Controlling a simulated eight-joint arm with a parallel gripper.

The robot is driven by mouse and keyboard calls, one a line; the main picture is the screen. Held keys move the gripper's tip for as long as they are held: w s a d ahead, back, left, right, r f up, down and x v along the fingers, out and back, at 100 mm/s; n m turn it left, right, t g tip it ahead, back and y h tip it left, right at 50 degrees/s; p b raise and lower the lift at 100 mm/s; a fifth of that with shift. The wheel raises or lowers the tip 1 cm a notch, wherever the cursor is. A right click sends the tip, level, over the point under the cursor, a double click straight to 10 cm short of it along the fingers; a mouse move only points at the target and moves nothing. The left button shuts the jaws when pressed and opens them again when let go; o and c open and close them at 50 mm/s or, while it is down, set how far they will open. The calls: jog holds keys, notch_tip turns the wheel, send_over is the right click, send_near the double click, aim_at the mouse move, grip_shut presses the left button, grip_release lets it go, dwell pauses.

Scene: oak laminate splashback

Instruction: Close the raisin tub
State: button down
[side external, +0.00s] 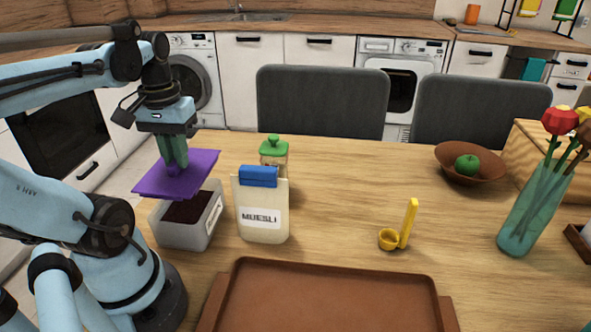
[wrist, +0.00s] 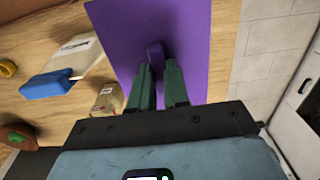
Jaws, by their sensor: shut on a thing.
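The raisin tub (side external: 216,232) is a grey open box with a label and dark contents, at the left of the table. The purple lid (side external: 203,163) is in the air just above the tub, slightly tilted and apart from most of its rim; part of the opening shows below it. My gripper (side external: 176,169) is above the tub, its green fingers shut on the lid's handle. In the wrist view the lid (wrist: 195,40) fills the upper middle, and the fingers (wrist: 157,78) close around its purple handle (wrist: 155,52). The tub is hidden behind the lid there.
A muesli bag (side external: 262,205) with a blue clip stands right beside the tub. A green-lidded jar (side external: 273,150) is behind it. A yellow scoop (side external: 391,238), a brown tray (side external: 330,300), a bowl (side external: 452,165) and a flower vase (side external: 525,222) stand farther right.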

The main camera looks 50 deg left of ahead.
aim_at(180, 175)
jog(key=shift+s+d+f, duration=0.1)
jog(key=shift+f, duration=2.3)
jog(key=shift+f, duration=0.8)
dwell(0.7)
jog(key=c, duration=0.5)
grip_release()
jog(key=shift+c, duration=0.2)
jog(key=shift+r, duration=3.5)
